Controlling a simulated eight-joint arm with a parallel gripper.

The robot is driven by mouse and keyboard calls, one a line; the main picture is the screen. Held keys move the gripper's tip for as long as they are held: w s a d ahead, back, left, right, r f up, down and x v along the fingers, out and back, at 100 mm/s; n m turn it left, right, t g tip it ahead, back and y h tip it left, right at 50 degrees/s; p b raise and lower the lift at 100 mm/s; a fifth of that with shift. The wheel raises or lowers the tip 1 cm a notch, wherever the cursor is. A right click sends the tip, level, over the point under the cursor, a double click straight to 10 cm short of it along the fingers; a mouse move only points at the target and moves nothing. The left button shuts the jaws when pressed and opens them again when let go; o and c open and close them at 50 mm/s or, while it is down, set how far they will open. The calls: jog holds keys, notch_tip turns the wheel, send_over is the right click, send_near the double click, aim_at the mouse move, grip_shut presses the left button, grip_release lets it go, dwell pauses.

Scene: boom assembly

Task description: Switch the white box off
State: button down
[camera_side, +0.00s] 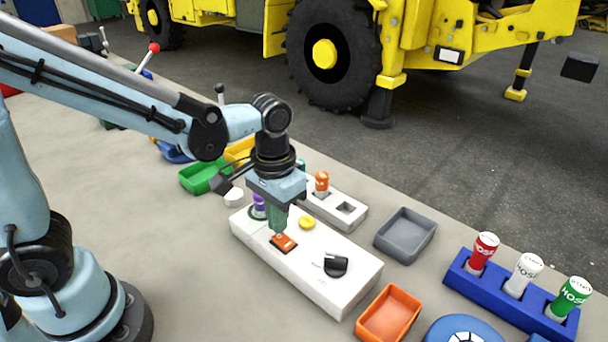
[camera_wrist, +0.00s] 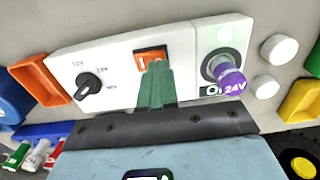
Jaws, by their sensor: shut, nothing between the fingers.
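The white box (camera_side: 325,262) lies on the bench and carries an orange rocker switch (camera_side: 284,243), a yellow button (camera_side: 307,223), a black rotary knob (camera_side: 335,265) and a purple plug marked 24V (camera_wrist: 231,82). In the wrist view the orange switch (camera_wrist: 151,57) shows beyond my fingertips, partly hidden by them. My gripper (camera_side: 279,232) is shut and empty, with its green fingers pointing down at the switch. The fingertips (camera_wrist: 157,68) are at or just above the switch's edge; I cannot tell whether they touch it.
An orange tray (camera_side: 389,314) and a grey tray (camera_side: 405,234) lie to the right of the box. A blue rack (camera_side: 508,295) holds red, white and green hose cylinders. A green tray (camera_side: 205,177) and a white block with an orange plug (camera_side: 321,182) stand behind.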

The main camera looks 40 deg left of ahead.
aim_at(279, 236)
jog(key=shift+f, duration=0.9)
dwell(0.3)
jog(key=shift+r, duration=3.5)
jog(key=s+a+r+t, duration=0.1)
jog(key=s+a+t, duration=0.1)
jog(key=a+t, duration=0.5)
jog(key=shift+s+a+r, duration=0.2)
jog(key=shift+s+a, duration=0.1)
jog(key=shift+a, duration=0.15)
